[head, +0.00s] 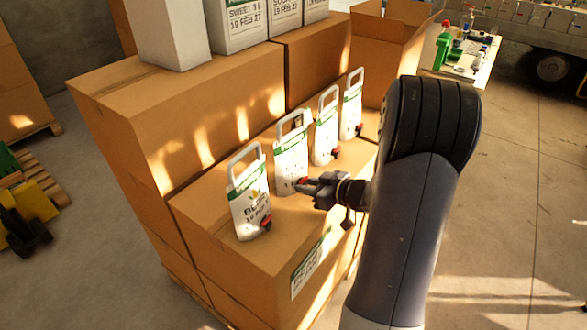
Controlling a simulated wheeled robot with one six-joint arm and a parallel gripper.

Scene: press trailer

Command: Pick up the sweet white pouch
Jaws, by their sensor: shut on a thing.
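Four white pouches with green bands, loop handles and red taps stand in a row on a cardboard box (225,228). The nearest pouch (250,205) has large dark lettering beginning "BL". The second pouch from the left (291,152) has small print that I cannot read, so I cannot confirm it is the sweet one. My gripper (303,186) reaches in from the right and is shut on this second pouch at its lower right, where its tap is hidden. The third pouch (325,135) and the farthest pouch (351,108) stand behind it.
Taller stacked boxes (195,115) rise behind the row, with white cartons (240,22) on top. An open carton (385,45) stands beyond the farthest pouch. A table with bottles (462,55) is at the back right. Floor at the right is clear.

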